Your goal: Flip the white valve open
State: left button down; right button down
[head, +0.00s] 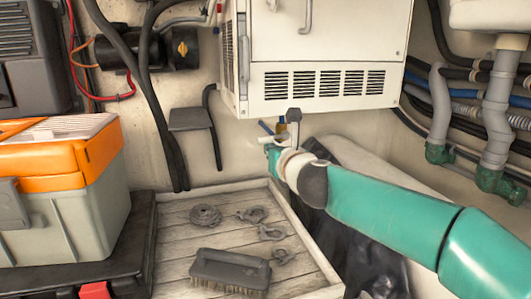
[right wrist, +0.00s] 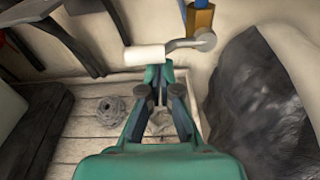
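The white valve handle (right wrist: 146,55) is a pale cylinder on a bent grey metal lever (right wrist: 185,43) in the right wrist view. The lever runs right to a rounded pivot beside a brass body (right wrist: 200,18). In the head view the brass fitting (head: 281,125) shows small below the white cabinet, and my arm covers much of the area around it. My right gripper (right wrist: 160,72) has its fingertips together, just below the right part of the white handle. I cannot tell whether they touch it. It also shows partly in the head view (head: 272,152). My left gripper is out of view.
A wooden tray (head: 168,199) holding a brush (head: 229,268), a rope coil (head: 205,215) and shackles lies below. An orange-topped toolbox (head: 60,170) stands left. The white vented cabinet (head: 320,50) hangs above. A black bag (right wrist: 265,105) lies right of the gripper.

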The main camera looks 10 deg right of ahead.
notch_tip(320, 180, down, 5)
jog(key=b, duration=0.5)
jog(key=s+r, duration=0.2)
jog(key=s, duration=0.7)
jog(key=shift+d+r, duration=0.15)
jog(key=shift+d, duration=0.25)
